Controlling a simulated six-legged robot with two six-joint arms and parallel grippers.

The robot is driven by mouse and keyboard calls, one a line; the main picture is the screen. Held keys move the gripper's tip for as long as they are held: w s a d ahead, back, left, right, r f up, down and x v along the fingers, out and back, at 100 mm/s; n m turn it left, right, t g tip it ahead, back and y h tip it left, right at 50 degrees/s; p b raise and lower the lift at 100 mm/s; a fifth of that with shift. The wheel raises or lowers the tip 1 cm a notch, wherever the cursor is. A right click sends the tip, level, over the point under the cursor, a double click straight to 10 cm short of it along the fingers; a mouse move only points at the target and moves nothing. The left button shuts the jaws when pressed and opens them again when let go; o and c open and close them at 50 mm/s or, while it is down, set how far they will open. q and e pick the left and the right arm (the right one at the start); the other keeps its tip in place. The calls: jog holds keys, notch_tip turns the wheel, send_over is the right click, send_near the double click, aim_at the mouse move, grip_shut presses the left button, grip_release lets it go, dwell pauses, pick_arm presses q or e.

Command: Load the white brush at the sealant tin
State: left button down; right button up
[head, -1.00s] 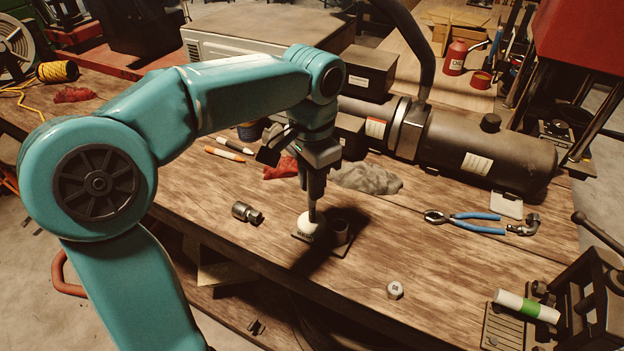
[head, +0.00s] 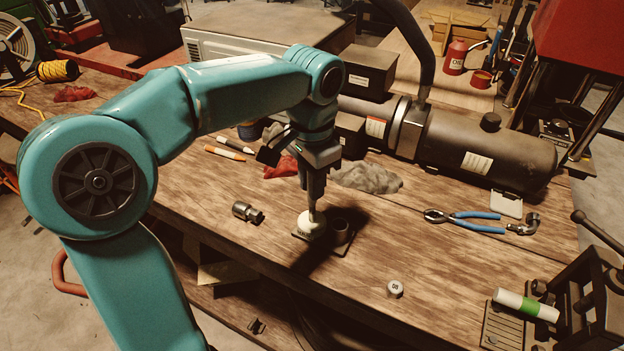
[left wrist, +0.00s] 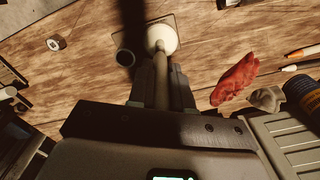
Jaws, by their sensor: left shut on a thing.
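My left gripper (head: 314,190) is shut on a slim brush handle (left wrist: 161,68), which points down from between its fingers. My right gripper is not in view.
A red rag (head: 281,167) and grey rag (head: 367,177) lie behind.

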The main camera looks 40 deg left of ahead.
pick_arm(q)
notch_tip(320, 180, up, 7)
jog(key=p, duration=0.6)
jog(key=shift+p, duration=0.35)
dwell(0.6)
